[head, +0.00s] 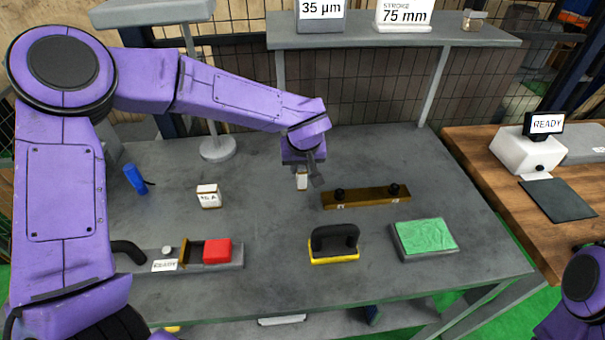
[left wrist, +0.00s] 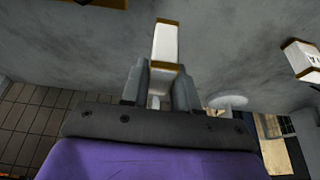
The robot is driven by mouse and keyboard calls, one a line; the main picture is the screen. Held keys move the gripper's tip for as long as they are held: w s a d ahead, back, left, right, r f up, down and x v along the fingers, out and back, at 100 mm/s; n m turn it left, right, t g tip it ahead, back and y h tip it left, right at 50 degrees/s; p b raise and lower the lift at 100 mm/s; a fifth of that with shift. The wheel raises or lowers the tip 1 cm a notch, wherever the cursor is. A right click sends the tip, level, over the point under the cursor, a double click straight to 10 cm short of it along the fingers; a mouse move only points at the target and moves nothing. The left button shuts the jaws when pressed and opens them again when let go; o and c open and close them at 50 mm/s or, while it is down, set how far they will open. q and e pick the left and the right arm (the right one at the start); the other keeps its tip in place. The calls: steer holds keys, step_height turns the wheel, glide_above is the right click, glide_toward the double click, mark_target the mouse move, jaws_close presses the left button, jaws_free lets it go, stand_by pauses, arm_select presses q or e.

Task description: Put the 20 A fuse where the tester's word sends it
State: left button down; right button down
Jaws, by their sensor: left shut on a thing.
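My left gripper (head: 304,175) is shut on a white fuse with brown ends (head: 302,182), held near the middle of the grey table. In the left wrist view this fuse (left wrist: 165,42) sticks out beyond the fingers (left wrist: 160,85); no rating is readable on it. A second white fuse (head: 208,196) stands on the table to the left, its label ending in "A" but the digits unclear; it also shows in the left wrist view (left wrist: 302,58). My right gripper is out of view.
A brown bar with two black knobs (head: 366,197) lies right of the gripper. A green-topped tray (head: 425,237) and a black-and-yellow holder (head: 334,244) stand in front. A blue cylinder (head: 135,178) lies left. A shelf (head: 400,39) spans the back.

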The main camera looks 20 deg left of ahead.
mark_target(302, 176)
arm_select(q)
steer(key=shift+w+f, duration=0.3)
steer(key=shift+f, duration=0.05)
steer(key=shift+s+x, duration=0.15)
steer(key=shift+x, duration=0.8)
steer(key=shift+s+x, duration=0.2)
steer(key=shift+x, duration=0.8)
steer(key=shift+d+f, duration=0.1)
steer(key=shift+d, duration=0.1)
steer(key=shift+s, duration=0.15)
steer(key=c, duration=0.8)
jaws_free()
steer(key=shift+f, duration=0.15)
steer(key=shift+c, duration=0.2)
